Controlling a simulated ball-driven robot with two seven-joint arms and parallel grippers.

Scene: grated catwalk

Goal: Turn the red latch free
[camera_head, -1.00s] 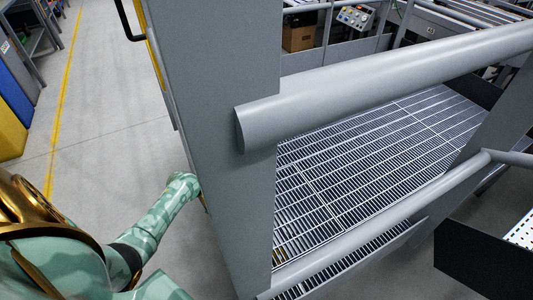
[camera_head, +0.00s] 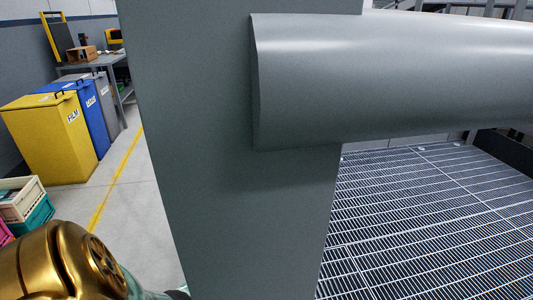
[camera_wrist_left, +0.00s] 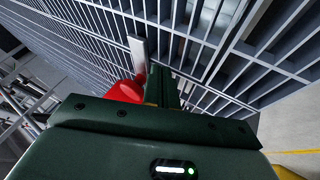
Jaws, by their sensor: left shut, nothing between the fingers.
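The red latch (camera_wrist_left: 125,92) shows in the left wrist view as a rounded red piece, partly hidden behind my gripper's body. A flat pale grey piece (camera_wrist_left: 138,56) stands just beyond it; I cannot tell whether the two are joined. My left gripper (camera_wrist_left: 164,80) is shut and empty, its fingers just right of the red latch. I cannot tell whether they touch it. In the head view the latch and my left gripper are hidden; only part of my left arm shows at the lower left. My right gripper is in neither view.
A wide grey post (camera_head: 230,210) and thick rail (camera_head: 400,75) fill the middle of the head view. Metal grating (camera_head: 430,220) lies right of the post.

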